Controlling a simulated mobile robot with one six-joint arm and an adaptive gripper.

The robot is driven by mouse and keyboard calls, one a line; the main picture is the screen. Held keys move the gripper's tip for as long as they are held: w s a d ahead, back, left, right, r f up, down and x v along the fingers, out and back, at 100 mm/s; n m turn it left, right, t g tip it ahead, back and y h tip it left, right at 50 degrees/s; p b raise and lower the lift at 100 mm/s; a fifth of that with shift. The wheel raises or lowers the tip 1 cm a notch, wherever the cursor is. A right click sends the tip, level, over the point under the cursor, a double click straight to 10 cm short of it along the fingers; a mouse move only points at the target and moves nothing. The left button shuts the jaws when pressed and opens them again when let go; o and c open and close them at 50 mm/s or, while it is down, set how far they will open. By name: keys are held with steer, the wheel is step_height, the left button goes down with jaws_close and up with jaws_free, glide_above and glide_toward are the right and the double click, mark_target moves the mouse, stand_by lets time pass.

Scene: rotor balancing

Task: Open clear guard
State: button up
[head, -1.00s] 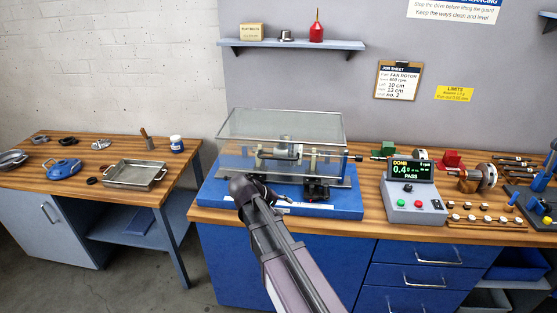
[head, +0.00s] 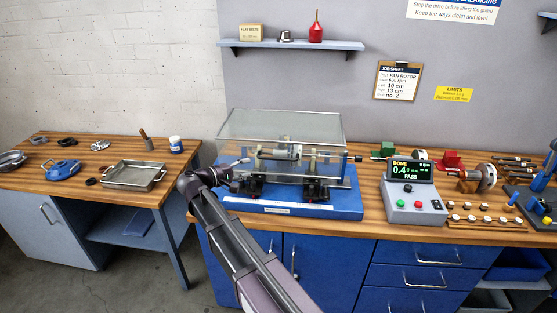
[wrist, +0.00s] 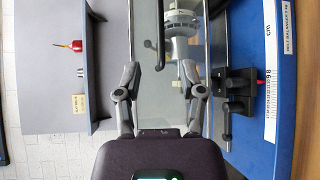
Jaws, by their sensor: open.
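The clear guard (head: 282,126) is a see-through box with a grey frame, lying closed over the balancing machine on its blue base (head: 300,209). A metal rotor (head: 277,153) shows through it, and also in the wrist view (wrist: 182,25). My gripper (head: 243,167) is at the left front of the guard, pointing right. In the wrist view, my gripper (wrist: 160,71) is open, its two fingers apart. A dark bar (wrist: 161,30) shows in line with the gap between them. I cannot tell whether the fingers touch the guard.
The control box (head: 412,196), its display reading PASS, stands right of the base. Farther right are a spare rotor (head: 487,176) and a wooden block of weights (head: 485,218). A shelf (head: 290,44) hangs above. A metal tray (head: 133,175) is on the left bench.

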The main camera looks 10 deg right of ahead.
mark_target(278, 159)
steer(key=shift+d, duration=0.15)
steer(key=b+x, duration=0.2)
steer(key=x, duration=1.1)
steer(key=shift+w+d+f, duration=0.15)
steer(key=shift+w+d, duration=0.05)
jaws_close()
